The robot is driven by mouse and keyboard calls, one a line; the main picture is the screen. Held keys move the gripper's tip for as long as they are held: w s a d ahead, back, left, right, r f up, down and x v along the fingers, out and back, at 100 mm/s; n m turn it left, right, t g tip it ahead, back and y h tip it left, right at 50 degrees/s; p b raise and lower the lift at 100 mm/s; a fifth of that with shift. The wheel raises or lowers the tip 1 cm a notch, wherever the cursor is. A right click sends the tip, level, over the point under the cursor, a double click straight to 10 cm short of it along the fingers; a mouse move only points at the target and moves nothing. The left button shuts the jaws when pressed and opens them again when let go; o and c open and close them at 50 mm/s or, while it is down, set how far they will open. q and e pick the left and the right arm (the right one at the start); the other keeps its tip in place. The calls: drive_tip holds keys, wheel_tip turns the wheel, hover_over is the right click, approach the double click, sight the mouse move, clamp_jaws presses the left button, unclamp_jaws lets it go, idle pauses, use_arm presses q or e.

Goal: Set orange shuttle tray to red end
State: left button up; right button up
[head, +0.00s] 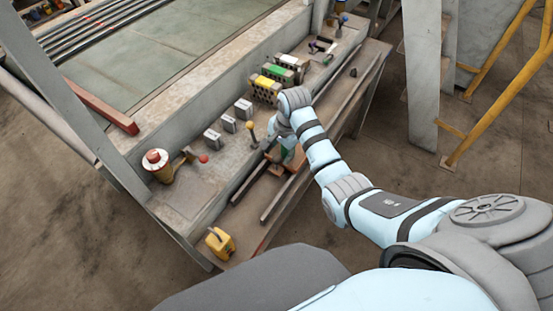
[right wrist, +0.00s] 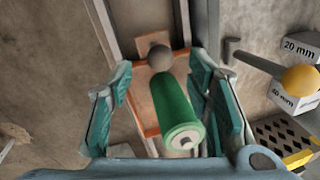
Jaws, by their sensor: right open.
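The orange shuttle tray (head: 290,184) sits between two dark rails on the bench ledge. In the right wrist view its orange-edged tray (right wrist: 151,130) lies below my fingers, with a grey round knob (right wrist: 160,58) and a green cylinder (right wrist: 172,105) over it. My right gripper (right wrist: 160,72) is open, its teal fingers on either side of the knob and cylinder. I cannot tell if they touch. In the head view my right gripper (head: 285,150) is partly hidden by its wrist. My left gripper is out of view.
A yellow-knobbed lever (head: 251,129) stands close left of my right gripper. Grey marked blocks (head: 229,124) and hollow bricks (head: 264,90) line the bench. A red-knobbed lever (head: 202,158) and a yellow device (head: 220,244) are farther left.

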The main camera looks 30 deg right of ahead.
sight(277, 158)
drive_tip(key=f, duration=0.2)
drive_tip(key=f+b, duration=0.1)
drive_tip(key=w+f, duration=0.1)
drive_tip(key=f, duration=0.1)
drive_tip(key=shift+a+f, duration=0.2)
drive_tip(key=shift+f, duration=0.15)
clamp_jaws()
